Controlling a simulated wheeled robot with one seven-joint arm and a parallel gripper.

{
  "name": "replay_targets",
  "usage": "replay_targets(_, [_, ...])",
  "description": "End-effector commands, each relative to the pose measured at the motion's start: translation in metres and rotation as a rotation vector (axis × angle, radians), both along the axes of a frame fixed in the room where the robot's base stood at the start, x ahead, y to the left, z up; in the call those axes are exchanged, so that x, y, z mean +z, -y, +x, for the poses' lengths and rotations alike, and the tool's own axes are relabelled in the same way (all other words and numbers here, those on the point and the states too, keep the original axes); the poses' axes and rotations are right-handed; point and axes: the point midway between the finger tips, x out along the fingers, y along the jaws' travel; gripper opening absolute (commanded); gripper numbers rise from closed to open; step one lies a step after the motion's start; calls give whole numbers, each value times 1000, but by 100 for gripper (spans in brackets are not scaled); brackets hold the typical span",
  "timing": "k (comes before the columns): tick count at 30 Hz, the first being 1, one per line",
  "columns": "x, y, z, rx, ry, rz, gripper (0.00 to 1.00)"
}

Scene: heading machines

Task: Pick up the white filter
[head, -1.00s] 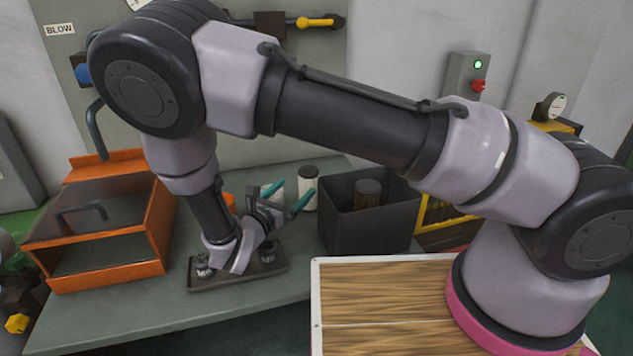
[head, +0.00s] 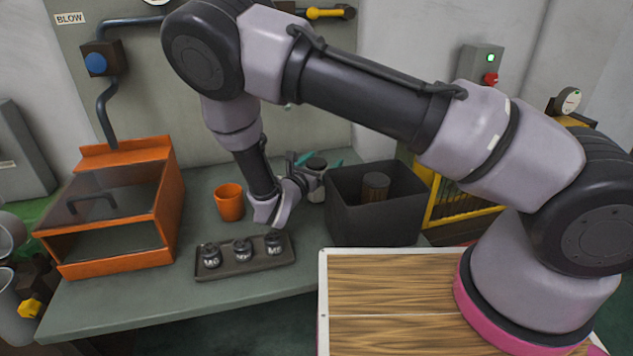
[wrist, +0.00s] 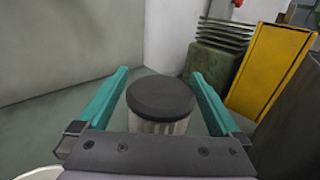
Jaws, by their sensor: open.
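The white filter (head: 317,191) is an upright white cylinder with a dark cap, standing on the grey-green bench left of the black bin. In the wrist view the filter (wrist: 162,127) shows a round black lid and a ribbed pale body. My gripper (head: 316,162) is open, with its teal fingers on either side of the filter's top. In the wrist view my gripper (wrist: 158,74) has the lid between its two fingers, with gaps on both sides. My wrist hides part of the filter's lower body.
A black bin (head: 372,216) holding a brown cylinder stands close right of the filter. An orange cup (head: 229,203), a dark tray (head: 245,267) with small labelled jars and an orange open-fronted box (head: 112,210) lie left. A pale rim (wrist: 38,173) shows below left in the wrist view.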

Motion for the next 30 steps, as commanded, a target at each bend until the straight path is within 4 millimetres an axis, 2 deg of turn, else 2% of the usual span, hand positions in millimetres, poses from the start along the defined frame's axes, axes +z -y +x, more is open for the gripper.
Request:
replay_targets(4, [0,0,0,1,0,0,100])
replay_targets(5, [0,0,0,1,0,0,96])
replay_targets(9, [0,-1,0,1,0,0,43])
replay_targets(11, [0,-1,0,1,0,0,20])
replay_targets(12, [0,-1,0,1,0,0,12])
replay_targets(20, [4,-1,0,1,0,1,12])
replay_targets(23, [18,-2,0,2,2,3,12])
replay_targets(30, [67,-1,-1,1,2,4,12])
